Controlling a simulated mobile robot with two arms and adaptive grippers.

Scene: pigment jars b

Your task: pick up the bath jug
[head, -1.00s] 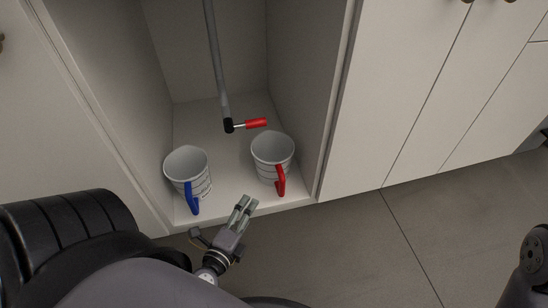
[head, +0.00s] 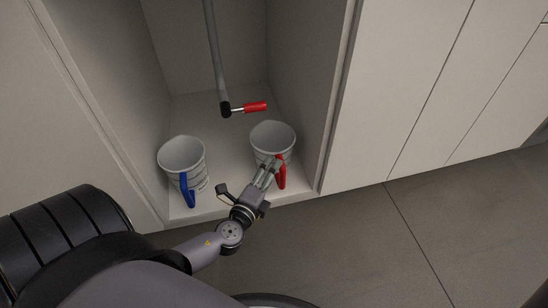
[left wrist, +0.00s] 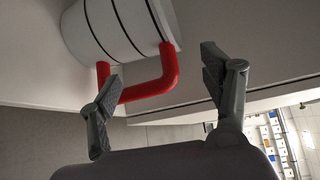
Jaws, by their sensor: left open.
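Two white jugs with dark lines stand upright on the floor of an open cabinet. The one at right (head: 271,138) has a red handle (head: 282,178); the one at left (head: 179,156) has a blue handle (head: 188,192). I cannot tell which is the bath jug. My left gripper (head: 268,171) is open at the front of the red-handled jug, beside its handle. In the left wrist view the red handle (left wrist: 147,90) shows between and beyond the spread fingers (left wrist: 160,76); the left finger overlaps part of it. Contact is unclear. My right gripper is out of view.
A grey pipe (head: 214,55) comes down inside the cabinet and ends in a red-handled valve (head: 255,106) behind the jugs. The cabinet's right side wall (head: 312,100) is close to the red-handled jug. Floor in front is clear at right.

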